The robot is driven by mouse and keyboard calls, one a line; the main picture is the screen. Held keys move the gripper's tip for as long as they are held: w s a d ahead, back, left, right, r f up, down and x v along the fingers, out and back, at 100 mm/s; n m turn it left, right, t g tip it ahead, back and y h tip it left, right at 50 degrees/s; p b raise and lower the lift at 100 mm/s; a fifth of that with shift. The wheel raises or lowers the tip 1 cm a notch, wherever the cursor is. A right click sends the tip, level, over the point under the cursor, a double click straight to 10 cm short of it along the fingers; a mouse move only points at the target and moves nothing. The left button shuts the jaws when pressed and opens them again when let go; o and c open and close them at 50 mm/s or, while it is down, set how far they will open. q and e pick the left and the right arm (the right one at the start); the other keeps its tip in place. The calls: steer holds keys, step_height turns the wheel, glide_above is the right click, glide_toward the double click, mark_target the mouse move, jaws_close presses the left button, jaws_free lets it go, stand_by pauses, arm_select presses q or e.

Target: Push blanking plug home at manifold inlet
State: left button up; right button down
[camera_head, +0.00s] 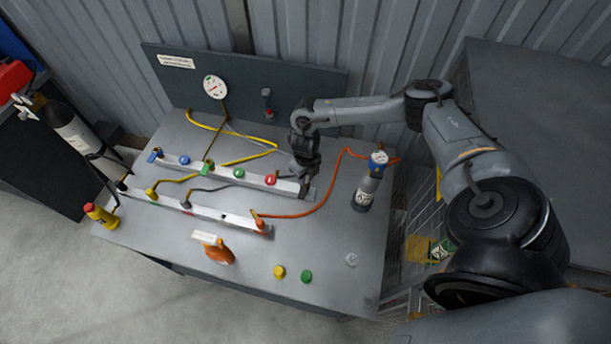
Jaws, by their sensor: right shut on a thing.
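My right gripper (306,188) reaches down from the right to the right end of the rear manifold bar (222,172). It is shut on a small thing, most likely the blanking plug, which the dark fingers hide. Its fingertips are right at the bar's end; I cannot tell how far the plug sits in the inlet. The bar carries blue (184,160), green (239,173) and red (270,180) round knobs on top, and a blue fitting (154,155) at its left end. My left gripper is not in view.
A front bar (195,208) has yellow, grey and orange hoses. A grey cylinder with a blue-topped gauge (368,185) stands right of the gripper. Loose yellow (279,272), green (307,276) and pale (351,259) caps and an orange-handled tool (219,252) lie at the front.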

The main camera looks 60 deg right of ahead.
steer(key=shift+f, duration=0.2)
stand_by(0.6)
steer(key=shift+f+b, duration=0.6)
steer(key=shift+f, duration=0.05)
steer(key=c, duration=0.8)
jaws_free()
steer(key=shift+r, duration=0.2)
